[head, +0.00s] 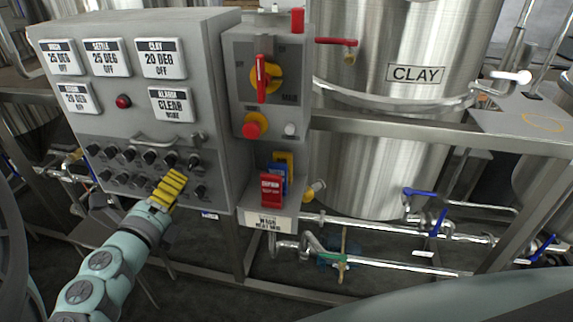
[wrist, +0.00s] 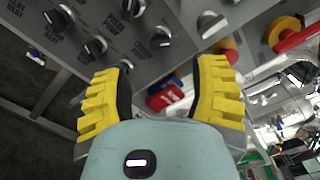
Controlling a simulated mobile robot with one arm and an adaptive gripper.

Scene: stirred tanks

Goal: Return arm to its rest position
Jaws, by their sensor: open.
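My gripper (head: 170,188) has yellow ribbed fingers and is in front of the lower right part of the grey control panel (head: 215,60), near its black knobs. In the wrist view my gripper (wrist: 160,100) is open, with its two fingers apart and nothing between them. Behind the gap lie the panel's lower edge and red and blue tags (wrist: 165,97). My teal arm comes up from the lower left in the head view. Whether the fingertips touch the panel I cannot tell.
Black knobs (head: 150,157) sit close to my gripper. A switch box (head: 270,85) with a red-handled yellow switch stands to the right, with red tags (head: 271,190) below. A steel tank marked CLAY (head: 400,75) stands behind. Pipes with blue-handled valves (head: 420,192) run low at right.

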